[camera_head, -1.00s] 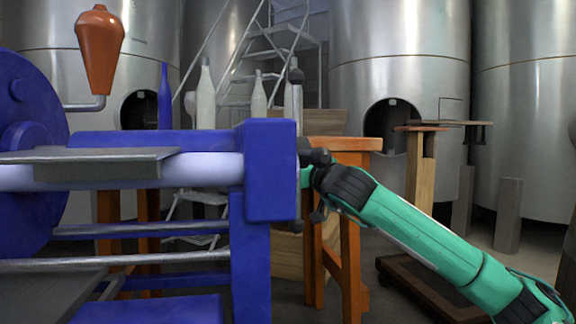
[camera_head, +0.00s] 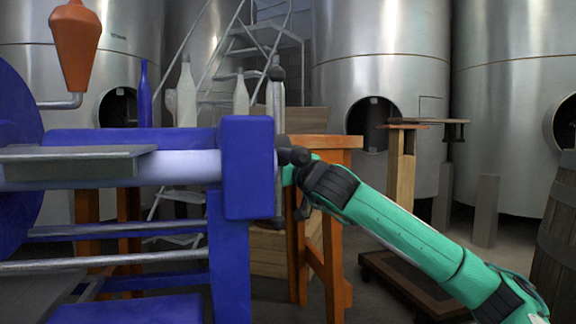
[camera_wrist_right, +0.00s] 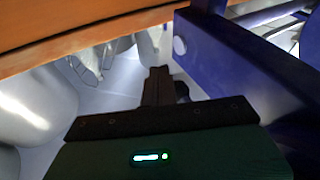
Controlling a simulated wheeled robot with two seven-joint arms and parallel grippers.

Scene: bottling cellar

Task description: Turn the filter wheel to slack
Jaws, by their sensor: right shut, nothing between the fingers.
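The filter is a blue press frame (camera_head: 248,165) on the left of the head view, with steel rods and a grey plate. A slim bar (camera_head: 276,105) with dark ball knobs stands upright at its right end; it looks like the filter wheel seen nearly edge-on. Its hub is partly hidden. My right gripper (camera_head: 288,172) is beside this end, its tips partly hidden by the blue block. In the right wrist view its dark fingers (camera_wrist_right: 160,85) are shut and empty, next to a blue beam (camera_wrist_right: 235,60). Contact with the wheel cannot be told. My left gripper is out of view.
An orange wooden table (camera_head: 325,145) stands close behind my right gripper. Several bottles (camera_head: 186,95) and a metal stair (camera_head: 245,60) are behind the press. Steel tanks (camera_head: 385,70) line the back. A low brown dolly (camera_head: 410,285) and a barrel (camera_head: 558,235) are at right.

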